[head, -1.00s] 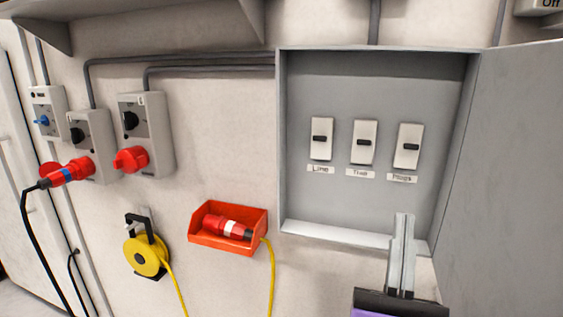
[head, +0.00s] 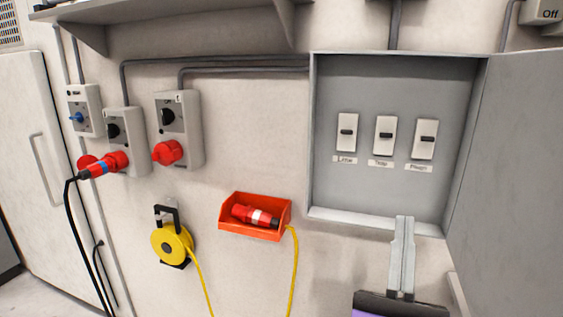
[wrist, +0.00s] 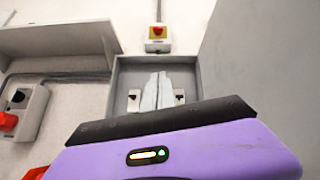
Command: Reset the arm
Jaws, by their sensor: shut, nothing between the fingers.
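My gripper (head: 404,222) is at the lower right of the head view, with its two pale fingers together and nothing between them. It points up in front of the lower edge of the open grey electrical cabinet (head: 330,80). In the wrist view, my gripper (wrist: 157,76) shows its closed fingers in front of the cabinet (wrist: 113,85), hiding part of its inside. Three white switches stand in a row in the cabinet: the left one (head: 347,140), the middle one (head: 384,145) and the right one (head: 424,150). My gripper is below them in the head view.
The cabinet door (head: 515,170) stands open at the right. Red-socket boxes (head: 185,140) hang on the left. An orange bin (head: 235,225) holds a red plug (head: 255,215); a yellow cable reel (head: 172,245) hangs beside it. A shelf (head: 190,14) is above. A red button (wrist: 157,31) is above the cabinet.

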